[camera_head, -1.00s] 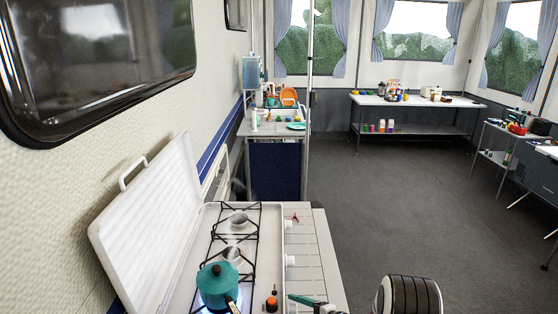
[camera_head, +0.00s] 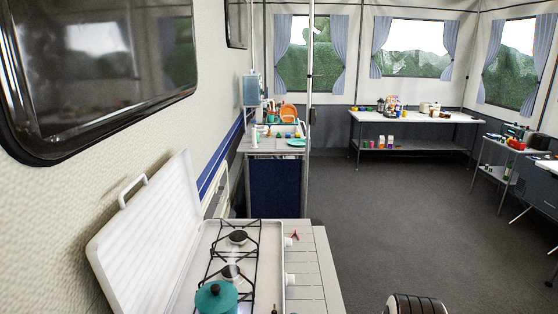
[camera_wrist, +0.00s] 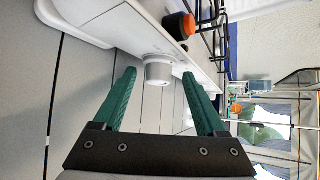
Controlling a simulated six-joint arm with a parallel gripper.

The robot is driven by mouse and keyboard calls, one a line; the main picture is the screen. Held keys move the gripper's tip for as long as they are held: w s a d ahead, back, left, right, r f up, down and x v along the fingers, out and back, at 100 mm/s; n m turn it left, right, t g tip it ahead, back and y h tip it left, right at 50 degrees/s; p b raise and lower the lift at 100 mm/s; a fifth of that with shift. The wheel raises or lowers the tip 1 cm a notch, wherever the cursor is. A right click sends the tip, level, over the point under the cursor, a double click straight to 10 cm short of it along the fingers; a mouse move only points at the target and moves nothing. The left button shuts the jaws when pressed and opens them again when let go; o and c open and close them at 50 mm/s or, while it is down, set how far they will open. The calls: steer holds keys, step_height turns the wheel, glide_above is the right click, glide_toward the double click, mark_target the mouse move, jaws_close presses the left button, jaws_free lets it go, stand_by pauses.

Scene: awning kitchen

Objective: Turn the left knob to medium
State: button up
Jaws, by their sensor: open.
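In the wrist view, a round white knob (camera_wrist: 157,69) sticks out from the white stove's front edge. My gripper (camera_wrist: 161,78) is open, its two green fingers on either side of the knob. I cannot tell whether either finger touches it. The knob's pointer and setting cannot be read. In the head view, two white knobs show on the stove's right side, a far one (camera_head: 289,241) and a middle one (camera_head: 289,280). The nearest part of that edge is cut off below, and my gripper is out of that view.
A teal kettle (camera_head: 215,298) stands on the near burner. An orange-and-black item (camera_wrist: 179,25) stands on the stove close to the knob. A slatted grey side surface (camera_head: 325,275) lies right of the knobs.

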steer(key=shift+s+d+r, duration=0.7)
steer(key=shift+s+r, duration=0.05)
steer(key=shift+r, duration=0.2)
steer(key=shift+s+d+r, duration=0.7)
steer(key=shift+r, duration=0.2)
steer(key=s+a+r+n+g+y, duration=0.25)
steer(key=s+a+r, duration=0.3)
steer(key=r, duration=0.35)
steer(key=s+a+r+n+g+h, duration=0.1)
steer(key=s+a+r+n+g, duration=0.2)
steer(key=s, duration=0.4)
steer(key=s+a+r+n+g+h, duration=0.1)
steer(key=s+a+r+g, duration=0.2)
steer(key=s, duration=0.4)
steer(key=s+d+n+h, duration=0.1)
steer(key=s+d+h, duration=0.2)
steer(key=s+d, duration=0.2)
steer(key=s+d+r+h, duration=0.1)
steer(key=s+d+h, duration=0.3)
steer(key=s, duration=0.8)
steer(key=shift+d+n+g, duration=0.35)
steer(key=shift+d, duration=0.2)
steer(key=shift+h, duration=0.25)
